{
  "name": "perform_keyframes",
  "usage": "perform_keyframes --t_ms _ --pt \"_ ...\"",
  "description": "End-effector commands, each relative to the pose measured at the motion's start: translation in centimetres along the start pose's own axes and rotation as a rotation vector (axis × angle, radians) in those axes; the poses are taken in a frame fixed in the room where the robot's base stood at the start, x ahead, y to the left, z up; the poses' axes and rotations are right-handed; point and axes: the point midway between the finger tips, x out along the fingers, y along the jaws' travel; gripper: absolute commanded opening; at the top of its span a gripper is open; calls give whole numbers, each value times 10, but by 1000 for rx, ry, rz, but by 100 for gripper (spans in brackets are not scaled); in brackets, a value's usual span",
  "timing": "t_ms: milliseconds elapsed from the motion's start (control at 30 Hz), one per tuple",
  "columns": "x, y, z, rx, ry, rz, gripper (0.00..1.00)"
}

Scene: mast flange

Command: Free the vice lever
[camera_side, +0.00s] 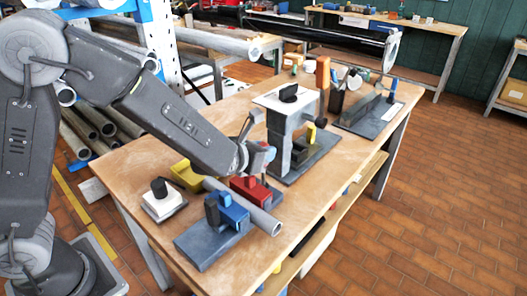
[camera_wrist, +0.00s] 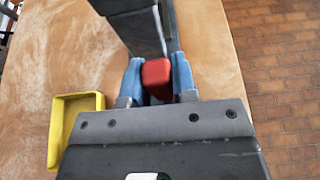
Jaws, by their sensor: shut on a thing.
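My gripper (camera_side: 262,154) is low over the bench beside a dark grey upright stand (camera_side: 280,140). In the wrist view its two blue fingers (camera_wrist: 157,84) are shut on a small red block (camera_wrist: 157,72), one on each side. The grey stand (camera_wrist: 138,32) rises just beyond the block. Whether the block touches the stand is unclear. I cannot tell which part is the vice lever.
A grey pipe (camera_side: 262,221) lies by a red clamp (camera_side: 251,189) and a blue clamp (camera_side: 228,208), below my gripper. A white block with a black knob (camera_side: 160,200) sits left. A yellow tray (camera_wrist: 56,125) lies left in the wrist view. The bench (camera_side: 120,165) is clear at its left.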

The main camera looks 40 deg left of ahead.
Motion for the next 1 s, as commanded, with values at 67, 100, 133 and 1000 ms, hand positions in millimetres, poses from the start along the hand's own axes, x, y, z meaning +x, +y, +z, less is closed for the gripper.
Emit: perform_keyframes --t_ms 67,100,133,1000 --pt "0 2 1 -13 -1 6 0" --pt "0 2 1 -13 -1 6 27" --pt "0 2 1 -13 -1 6 30" --pt "-63 0 2 -7 -4 1 51"
